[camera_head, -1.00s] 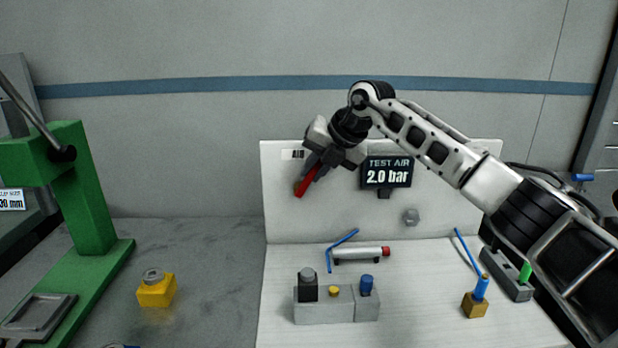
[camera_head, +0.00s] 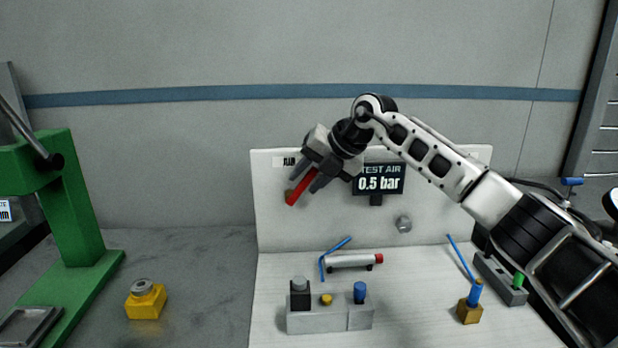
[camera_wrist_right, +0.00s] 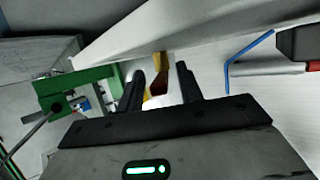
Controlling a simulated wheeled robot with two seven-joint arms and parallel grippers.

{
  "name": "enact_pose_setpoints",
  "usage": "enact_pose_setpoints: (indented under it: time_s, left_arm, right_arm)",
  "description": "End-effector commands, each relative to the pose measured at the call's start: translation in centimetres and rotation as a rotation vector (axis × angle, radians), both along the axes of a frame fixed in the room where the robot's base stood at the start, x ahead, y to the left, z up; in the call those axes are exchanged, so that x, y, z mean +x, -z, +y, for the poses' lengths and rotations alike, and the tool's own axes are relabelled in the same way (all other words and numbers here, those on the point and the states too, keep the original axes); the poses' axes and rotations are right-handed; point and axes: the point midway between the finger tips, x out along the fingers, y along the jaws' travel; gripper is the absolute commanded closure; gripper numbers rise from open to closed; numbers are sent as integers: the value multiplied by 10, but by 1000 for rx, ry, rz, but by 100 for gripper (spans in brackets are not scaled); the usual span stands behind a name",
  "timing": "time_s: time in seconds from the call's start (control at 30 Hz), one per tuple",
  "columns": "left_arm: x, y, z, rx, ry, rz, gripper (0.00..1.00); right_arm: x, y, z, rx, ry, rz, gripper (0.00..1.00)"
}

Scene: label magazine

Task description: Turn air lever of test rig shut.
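The red air lever (camera_head: 300,189) sits on the upright white panel (camera_head: 275,225) of the test rig, slanting up to the right from its brass-coloured pivot. My right gripper (camera_head: 308,178) is at the lever, one finger on each side. In the right wrist view the fingers (camera_wrist_right: 160,92) stand apart, with the red lever (camera_wrist_right: 158,87) between them and gaps visible, so the gripper looks open. The pressure display (camera_head: 378,180) reads TEST AIR 0.5 bar. My left gripper is not in view.
Below the panel stand a grey block (camera_head: 320,319) with knobs, a silver cylinder (camera_head: 350,260) with a red end and a brass block (camera_head: 469,313). A green press (camera_head: 75,215) and a yellow block (camera_head: 146,303) are at left. Grey bench between them is clear.

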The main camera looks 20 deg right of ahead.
Motion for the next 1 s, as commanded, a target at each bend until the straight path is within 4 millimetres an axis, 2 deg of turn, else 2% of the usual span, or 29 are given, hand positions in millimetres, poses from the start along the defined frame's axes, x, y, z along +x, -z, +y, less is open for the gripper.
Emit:
enact_pose_setpoints:
  time_s: [0.27, 0.37, 0.73, 1.0]
  left_arm:
    - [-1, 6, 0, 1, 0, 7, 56]
    - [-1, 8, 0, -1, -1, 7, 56]
    - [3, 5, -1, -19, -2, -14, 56]
    - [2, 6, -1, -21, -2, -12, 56]
  right_arm:
    - [-6, -8, -5, 0, 1, -1, 64]
    - [-15, -21, -13, -2, 0, -3, 64]
    - [-61, -88, -49, 0, 2, -4, 64]
    - [-80, -116, -63, 1, 0, -1, 64]
